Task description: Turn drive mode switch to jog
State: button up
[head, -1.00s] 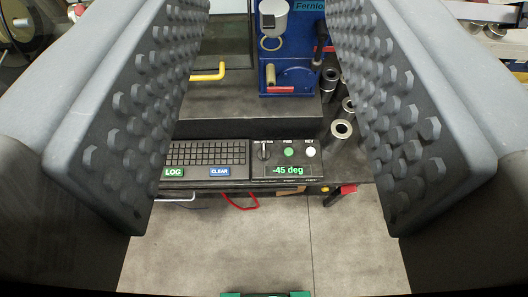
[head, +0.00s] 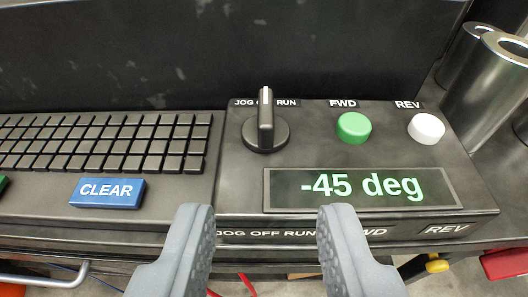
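The drive mode switch (head: 265,125) is a black rotary knob with a pale line on its raised grip, on the dark control box. Its grip points straight up the picture, between the JOG and RUN labels, toward OFF, which it partly covers. My gripper (head: 265,215) is open and empty. Its two grey fingers are in front of the control box's near edge, apart from the knob, which stands beyond them and centred between them. The display (head: 362,189) reads -45 deg.
A green FWD button (head: 353,127) and a white REV button (head: 426,128) sit right of the knob. A keyboard (head: 100,140) with a blue CLEAR key (head: 107,192) is at the left. Metal cylinders (head: 490,85) stand at the right. A dark wall rises behind.

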aim_at(263, 125)
jog(key=x, duration=1.3)
jog(key=shift+f+b, duration=0.15)
jog(key=shift+b, duration=0.25)
grip_shut()
jog(key=shift+a, duration=0.1)
